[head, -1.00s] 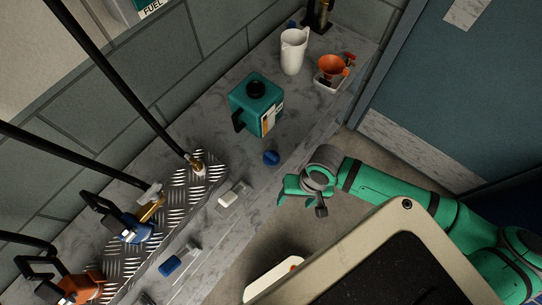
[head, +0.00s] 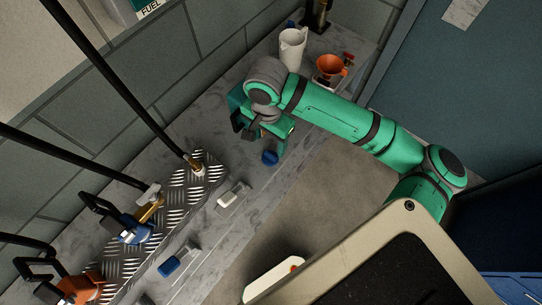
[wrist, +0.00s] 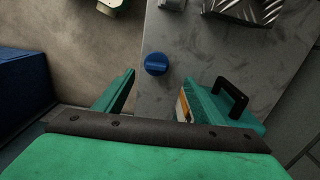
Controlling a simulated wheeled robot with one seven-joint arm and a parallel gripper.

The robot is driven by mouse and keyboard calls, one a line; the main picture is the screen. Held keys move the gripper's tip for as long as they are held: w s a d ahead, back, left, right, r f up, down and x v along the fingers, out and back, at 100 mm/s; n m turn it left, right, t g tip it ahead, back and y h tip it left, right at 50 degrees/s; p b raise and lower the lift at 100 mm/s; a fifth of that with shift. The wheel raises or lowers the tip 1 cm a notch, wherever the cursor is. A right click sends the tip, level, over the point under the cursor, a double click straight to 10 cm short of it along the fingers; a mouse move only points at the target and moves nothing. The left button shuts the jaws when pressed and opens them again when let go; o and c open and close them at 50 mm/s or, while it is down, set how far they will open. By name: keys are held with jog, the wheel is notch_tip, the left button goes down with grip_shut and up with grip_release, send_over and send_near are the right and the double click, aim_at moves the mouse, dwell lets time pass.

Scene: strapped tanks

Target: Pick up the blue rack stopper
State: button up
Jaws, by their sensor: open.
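A round blue stopper (head: 270,157) with a raised ridge stands on the grey marbled counter, near the front edge. In the wrist view the stopper (wrist: 156,65) shows ahead of the fingertips, roughly centred between them. My gripper (head: 268,138) is open and empty, above the counter beside the teal jug. In the wrist view my gripper (wrist: 160,82) has its left finger clear, while the right one overlaps the jug. Another blue piece (head: 169,265) lies lower left on the counter; I cannot tell its exact form.
The teal jug (head: 236,98) with a black handle is close to my gripper, partly hidden by my arm. A white pitcher (head: 292,48) and an orange funnel (head: 331,66) stand behind. A white piece (head: 232,195) and a tread plate (head: 188,190) lie to the left.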

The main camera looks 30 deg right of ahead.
aim_at(270, 155)
notch_tip(270, 155, down, 3)
jog(key=shift+s+d+f, duration=0.1)
jog(key=shift+s+f, duration=0.1)
jog(key=shift+f, duration=1.15)
jog(key=shift+s+f, duration=0.15)
jog(key=shift+f, duration=1.2)
jog(key=shift+w, duration=0.1)
jog(key=c, duration=1.1)
jog(key=shift+c, duration=0.2)
